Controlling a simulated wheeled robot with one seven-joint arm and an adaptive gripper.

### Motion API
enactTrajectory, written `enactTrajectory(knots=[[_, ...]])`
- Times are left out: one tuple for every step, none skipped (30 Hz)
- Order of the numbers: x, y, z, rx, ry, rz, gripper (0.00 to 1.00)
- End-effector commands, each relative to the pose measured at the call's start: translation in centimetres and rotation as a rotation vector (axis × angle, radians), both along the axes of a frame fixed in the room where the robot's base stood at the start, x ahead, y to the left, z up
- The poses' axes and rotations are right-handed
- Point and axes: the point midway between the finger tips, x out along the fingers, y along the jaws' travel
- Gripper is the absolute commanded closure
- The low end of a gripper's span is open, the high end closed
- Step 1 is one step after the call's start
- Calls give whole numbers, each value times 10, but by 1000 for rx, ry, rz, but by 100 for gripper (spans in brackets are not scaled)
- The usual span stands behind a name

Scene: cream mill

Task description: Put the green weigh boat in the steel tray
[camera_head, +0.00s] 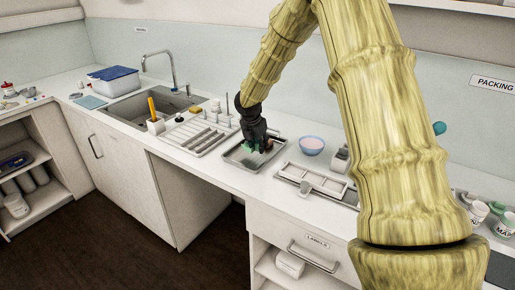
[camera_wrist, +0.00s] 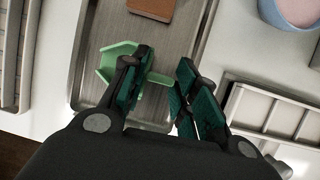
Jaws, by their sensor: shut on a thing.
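The green weigh boat (camera_wrist: 110,62) is in the wrist view over the floor of the steel tray (camera_wrist: 185,40). My gripper (camera_wrist: 165,95) is shut on the wall of the boat, with one finger inside it and the other outside. The boat's near side is partly hidden by the finger. In the head view my gripper (camera_head: 254,135) is down at the steel tray (camera_head: 238,160), and a bit of the green boat (camera_head: 248,147) shows beside it. I cannot tell whether the boat touches the tray floor.
A brown block (camera_wrist: 152,8) lies in the tray beyond the boat. A blue bowl with pink contents (camera_head: 312,145) stands right of the tray. A white divided rack (camera_head: 312,180) lies nearer right, and a white drying rack (camera_head: 198,136) lies left. A sink (camera_head: 150,108) is further left.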

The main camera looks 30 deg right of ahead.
Motion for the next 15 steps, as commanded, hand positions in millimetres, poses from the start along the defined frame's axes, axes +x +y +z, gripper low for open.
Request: enactTrajectory(knots=[[2, -1, 0, 0, -1, 0, 87], [3, -1, 0, 0, -1, 0, 87], [4, -1, 0, 0, 0, 0, 87], [5, -2, -1, 1, 0, 0, 87], [7, -2, -1, 1, 0, 0, 87], [9, -3, -1, 1, 0, -1, 87], [12, -5, -1, 1, 0, -2, 87], [11, -4, -5, 1, 1, 0, 87], [11, -4, -10, 1, 3, -1, 87], [10, -4, -14, 1, 3, -1, 87], [10, -4, -18, 0, 4, -1, 87], [10, -4, -22, 0, 2, 0, 87], [11, -4, -26, 0, 3, 1, 87], [10, -4, -29, 0, 3, 1, 87], [10, -4, -33, 0, 2, 0, 87]])
